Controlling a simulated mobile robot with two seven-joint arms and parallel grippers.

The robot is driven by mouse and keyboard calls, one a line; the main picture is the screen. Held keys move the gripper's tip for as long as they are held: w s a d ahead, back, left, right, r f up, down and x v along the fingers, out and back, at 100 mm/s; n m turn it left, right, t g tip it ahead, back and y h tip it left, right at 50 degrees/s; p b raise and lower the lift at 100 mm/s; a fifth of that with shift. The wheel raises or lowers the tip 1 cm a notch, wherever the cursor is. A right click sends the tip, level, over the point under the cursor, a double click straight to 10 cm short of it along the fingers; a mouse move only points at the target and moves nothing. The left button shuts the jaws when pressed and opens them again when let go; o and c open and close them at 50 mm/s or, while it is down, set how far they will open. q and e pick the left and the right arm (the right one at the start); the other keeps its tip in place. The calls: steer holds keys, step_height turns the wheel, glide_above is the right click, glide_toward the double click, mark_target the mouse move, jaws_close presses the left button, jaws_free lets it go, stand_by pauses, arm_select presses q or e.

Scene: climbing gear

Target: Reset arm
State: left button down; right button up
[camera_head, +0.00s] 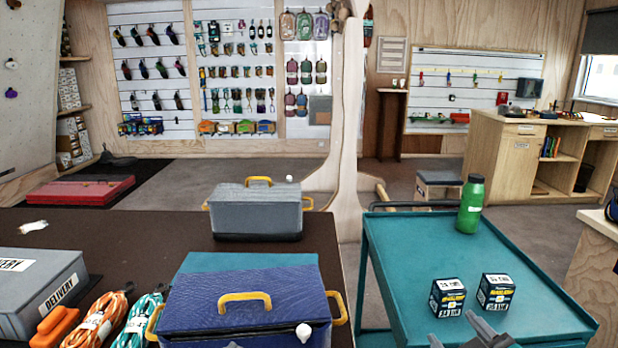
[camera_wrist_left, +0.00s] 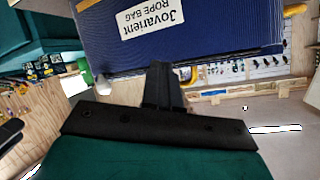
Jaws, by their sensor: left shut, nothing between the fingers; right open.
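My right gripper (camera_head: 456,328) shows at the bottom edge of the head view, over the near part of the teal cart (camera_head: 400,290). It is open, with nothing between its fingers, near two small dark boxes. My left gripper (camera_wrist_left: 164,88) shows in the left wrist view, its fingers together and empty. I cannot tell whether the fingers touch the bag. My left gripper is not visible in the head view.
The blue rope bag (camera_head: 240,300) and a grey case (camera_head: 257,212) stand on the dark table (camera_head: 150,235). A grey delivery box (camera_head: 45,285) and rope coils (camera_head: 97,318) lie left. The cart holds a green bottle (camera_head: 470,205) and two boxes (camera_head: 448,297) (camera_head: 495,292). Its middle is clear.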

arm_select(q)
steer(key=s+a+f+n+g+y, duration=0.1)
steer(key=s+a+f+n+g, duration=0.2)
steer(key=s, duration=0.4)
steer(key=s+a+f+g, duration=0.3)
steer(key=s+f+g, duration=0.15)
steer(key=s, duration=0.25)
steer(key=s+a+f+n+g+y, duration=0.1)
steer(key=s+a+f+n+g, duration=0.15)
steer(key=s+f, duration=0.3)
arm_select(e)
steer(key=s+f+m+g, duration=0.5)
steer(key=s+f+g, duration=0.7)
steer(key=s+f, duration=0.65)
arm_select(q)
steer(key=w+d+f+m+t+h, duration=0.1)
steer(key=w+d+f+t+h, duration=0.1)
steer(key=w+f+t, duration=0.5)
steer(key=shift+w+d+f+t, duration=0.15)
steer(key=shift+d+f+t, duration=0.15)
steer(key=shift+f, duration=0.2)
arm_select(e)
steer(key=w+a+f+n+t+y, duration=0.1)
steer(key=w+a+f+t+y, duration=0.1)
steer(key=w+f+t, duration=0.5)
steer(key=shift+w+a+f+t, duration=0.4)
steer(key=shift+w+f, duration=0.1)
steer(key=shift+f, duration=0.05)
